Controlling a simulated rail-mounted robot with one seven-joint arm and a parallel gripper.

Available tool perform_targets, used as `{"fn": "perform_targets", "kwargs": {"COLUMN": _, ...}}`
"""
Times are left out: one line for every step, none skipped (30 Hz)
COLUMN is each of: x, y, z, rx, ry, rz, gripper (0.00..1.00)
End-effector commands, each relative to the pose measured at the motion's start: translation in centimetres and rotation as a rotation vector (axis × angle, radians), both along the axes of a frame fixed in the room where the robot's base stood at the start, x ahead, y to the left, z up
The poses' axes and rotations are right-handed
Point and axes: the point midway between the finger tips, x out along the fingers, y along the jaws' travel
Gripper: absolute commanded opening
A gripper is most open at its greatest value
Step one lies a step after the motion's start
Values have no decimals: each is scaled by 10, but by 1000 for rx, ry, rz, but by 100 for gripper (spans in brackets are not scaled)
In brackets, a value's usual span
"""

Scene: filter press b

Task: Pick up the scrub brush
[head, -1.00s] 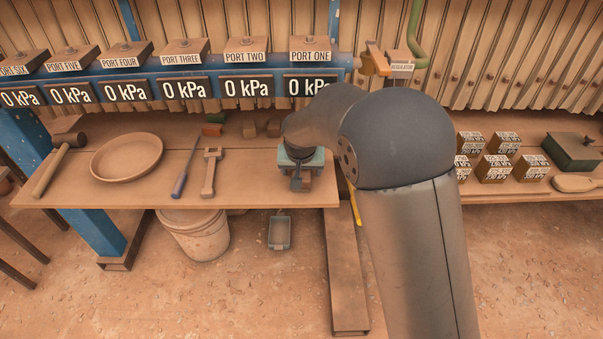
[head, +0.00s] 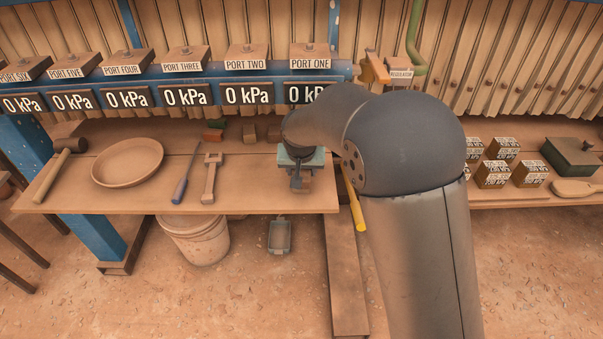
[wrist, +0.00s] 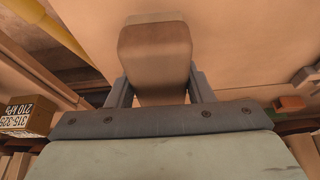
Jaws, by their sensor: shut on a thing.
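My gripper (wrist: 155,92) is shut on a brown, block-shaped thing with rounded edges, which I take to be the scrub brush (wrist: 155,50). It sits between the two grey fingers in the wrist view and sticks out past their tips. In the head view my gripper (head: 297,181) is over the right end of the wooden bench (head: 250,196), near its front edge. There the brush is mostly hidden by the gripper. I cannot tell whether it touches the bench.
Small blocks (head: 249,133) stand behind. A yellow handle (head: 355,205) leans at the bench's right end. Labelled blocks (head: 493,174) stand farther right.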

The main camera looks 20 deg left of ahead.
Motion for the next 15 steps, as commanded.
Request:
{"fn": "perform_targets", "kwargs": {"x": -11, "y": -2, "z": -3, "rx": -2, "ry": 2, "rz": 4, "gripper": 22}}
{"fn": "perform_targets", "kwargs": {"x": -17, "y": -3, "z": -2, "rx": -1, "ry": 2, "rz": 4, "gripper": 22}}
{"fn": "perform_targets", "kwargs": {"x": -26, "y": -6, "z": -3, "rx": -1, "ry": 3, "rz": 4, "gripper": 22}}
{"fn": "perform_targets", "kwargs": {"x": -33, "y": -8, "z": -3, "rx": -1, "ry": 3, "rz": 4, "gripper": 22}}
{"fn": "perform_targets", "kwargs": {"x": -42, "y": -9, "z": -3, "rx": -1, "ry": 3, "rz": 5, "gripper": 22}}
{"fn": "perform_targets", "kwargs": {"x": -53, "y": -13, "z": -3, "rx": -1, "ry": 2, "rz": 5, "gripper": 22}}
{"fn": "perform_targets", "kwargs": {"x": -62, "y": -15, "z": -3, "rx": -2, "ry": 3, "rz": 6, "gripper": 22}}
{"fn": "perform_targets", "kwargs": {"x": -71, "y": -18, "z": -3, "rx": -1, "ry": 3, "rz": 5, "gripper": 22}}
{"fn": "perform_targets", "kwargs": {"x": -83, "y": -21, "z": -3, "rx": 0, "ry": 2, "rz": 7, "gripper": 22}}
{"fn": "perform_targets", "kwargs": {"x": -91, "y": -23, "z": -3, "rx": 0, "ry": 2, "rz": 8, "gripper": 22}}
{"fn": "perform_targets", "kwargs": {"x": -100, "y": -25, "z": -3, "rx": 0, "ry": 2, "rz": 6, "gripper": 22}}
{"fn": "perform_targets", "kwargs": {"x": -110, "y": -29, "z": -3, "rx": -1, "ry": 2, "rz": 6, "gripper": 22}}
{"fn": "perform_targets", "kwargs": {"x": -118, "y": -30, "z": -3, "rx": 0, "ry": 2, "rz": 7, "gripper": 22}}
{"fn": "perform_targets", "kwargs": {"x": -125, "y": -32, "z": -3, "rx": -1, "ry": 2, "rz": 5, "gripper": 22}}
{"fn": "perform_targets", "kwargs": {"x": -133, "y": -35, "z": -3, "rx": 0, "ry": 2, "rz": 7, "gripper": 22}}
